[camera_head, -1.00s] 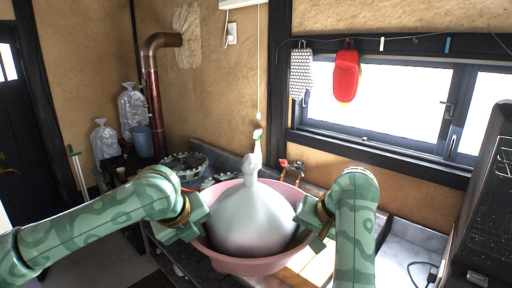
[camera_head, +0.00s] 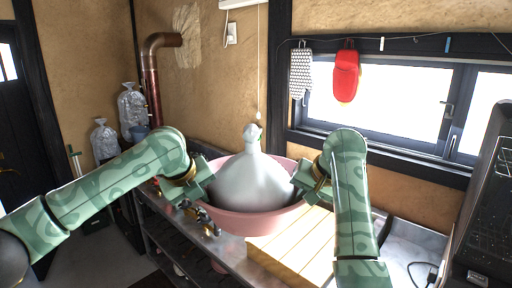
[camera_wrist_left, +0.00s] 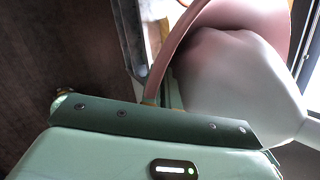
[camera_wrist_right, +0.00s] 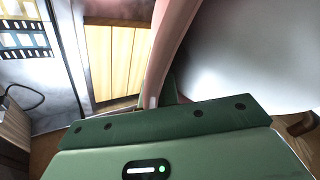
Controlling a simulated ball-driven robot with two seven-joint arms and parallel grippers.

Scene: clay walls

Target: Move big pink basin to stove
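The big pink basin (camera_head: 262,222) is in the middle of the head view, at the back of the counter. A smooth pale grey-white thing (camera_head: 250,180) with a narrow neck fills most of it. My left gripper (camera_head: 206,180) is shut on the basin's left rim, which shows in the left wrist view (camera_wrist_left: 174,48). My right gripper (camera_head: 303,184) is shut on its right rim, which shows in the right wrist view (camera_wrist_right: 166,50). Fingertips are mostly hidden. The stove by the copper pipe (camera_head: 152,95) is mostly hidden behind my left arm and the basin.
A wooden board (camera_head: 292,245) lies in front of the basin on the metal counter (camera_head: 190,212). Small brass and dark fittings (camera_head: 207,220) sit at the counter's front. A window (camera_head: 385,105) is behind at the right. Clear bags (camera_head: 131,108) stand at the back left.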

